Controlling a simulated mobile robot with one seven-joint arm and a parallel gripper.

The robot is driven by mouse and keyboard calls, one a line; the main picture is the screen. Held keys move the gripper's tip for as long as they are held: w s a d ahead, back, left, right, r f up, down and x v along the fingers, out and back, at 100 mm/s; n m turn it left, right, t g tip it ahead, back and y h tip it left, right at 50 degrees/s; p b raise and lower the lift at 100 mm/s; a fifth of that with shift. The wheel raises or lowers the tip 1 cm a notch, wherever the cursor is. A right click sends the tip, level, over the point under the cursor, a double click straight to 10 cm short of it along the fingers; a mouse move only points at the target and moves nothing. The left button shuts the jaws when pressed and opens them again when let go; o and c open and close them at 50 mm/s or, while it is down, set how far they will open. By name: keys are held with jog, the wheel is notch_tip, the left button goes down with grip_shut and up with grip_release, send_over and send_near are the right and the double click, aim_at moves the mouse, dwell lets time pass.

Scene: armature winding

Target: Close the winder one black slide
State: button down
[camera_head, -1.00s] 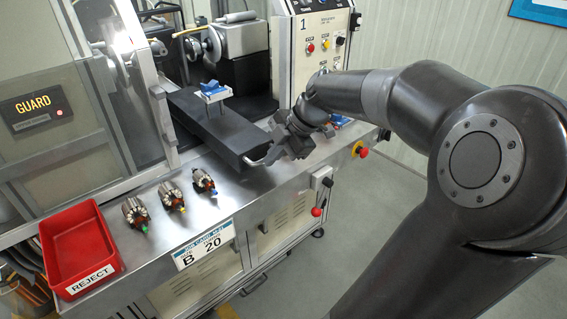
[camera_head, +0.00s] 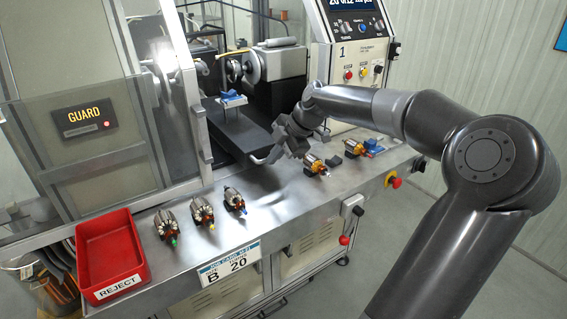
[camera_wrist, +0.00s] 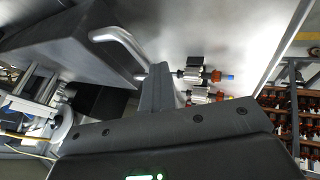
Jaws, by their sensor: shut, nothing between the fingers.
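The winder one black slide (camera_head: 228,122) sticks out from the machine over the steel bench. A blue-topped holder (camera_head: 232,100) stands on it. Its bent silver handle (camera_head: 268,156) is at the front end. My gripper (camera_head: 283,146) is shut and empty at the right side of the handle. In the wrist view the slide (camera_wrist: 70,45) fills the upper left, and the handle (camera_wrist: 122,42) curves down toward my closed fingers (camera_wrist: 157,85). I cannot tell whether they touch the handle.
Several armatures (camera_head: 202,210) lie on the bench in front of the slide. Another armature (camera_head: 318,163) lies right of my gripper. A red reject bin (camera_head: 110,258) is at the left front. A clear guard (camera_head: 85,130) stands left; an emergency stop (camera_head: 393,181) is at the bench's right edge.

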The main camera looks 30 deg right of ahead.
aim_at(250, 139)
jog(key=w, duration=1.5)
jog(key=shift+w, duration=0.2)
jog(key=shift+w+r, duration=0.1)
jog(key=shift+w, duration=0.2)
jog(key=s, duration=0.3)
jog(key=shift+s+d+r, duration=0.1)
jog(key=shift+s+r, duration=0.25)
jog(key=shift+s, duration=0.05)
jog(key=v, duration=1)
jog(key=shift+s+f, duration=0.1)
jog(key=shift+s, duration=0.15)
